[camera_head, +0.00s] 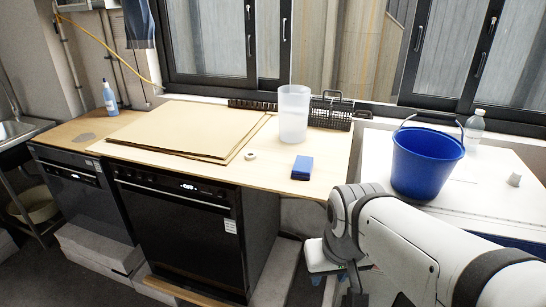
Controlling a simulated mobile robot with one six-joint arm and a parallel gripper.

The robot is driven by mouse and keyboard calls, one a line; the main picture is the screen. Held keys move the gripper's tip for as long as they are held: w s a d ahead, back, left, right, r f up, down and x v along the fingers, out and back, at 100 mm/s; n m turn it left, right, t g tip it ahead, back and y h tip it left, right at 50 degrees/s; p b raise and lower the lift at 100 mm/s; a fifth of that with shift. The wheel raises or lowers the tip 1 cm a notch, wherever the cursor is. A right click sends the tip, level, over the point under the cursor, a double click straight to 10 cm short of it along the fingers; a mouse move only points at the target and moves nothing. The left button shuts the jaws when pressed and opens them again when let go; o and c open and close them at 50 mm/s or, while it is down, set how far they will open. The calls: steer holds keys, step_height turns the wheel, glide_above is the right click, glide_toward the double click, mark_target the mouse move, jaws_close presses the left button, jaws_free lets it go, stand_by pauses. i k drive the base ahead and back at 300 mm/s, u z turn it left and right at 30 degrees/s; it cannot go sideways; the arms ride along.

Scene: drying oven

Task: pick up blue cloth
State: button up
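A small blue folded cloth (302,168) lies flat on the light wooden counter (335,160), near its front edge and right of the black oven. A darker blue cloth-like piece (139,24) hangs at the top left by the wall. My white arm reaches in from the lower right, its bend close to the counter's front right corner. My gripper's fingers cannot be made out in this view. Nothing of my arm touches the folded cloth.
A translucent cylinder (293,114) stands behind the cloth, and a small white ring (250,155) lies to its left. Brown sheets (185,128) cover the counter's left. A black basket (331,115) sits at the back. A blue bucket (424,165) stands on the white table.

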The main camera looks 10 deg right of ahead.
mark_target(303, 166)
steer(key=z, duration=0.2)
steer(key=i, duration=0.85)
steer(key=u, duration=0.1)
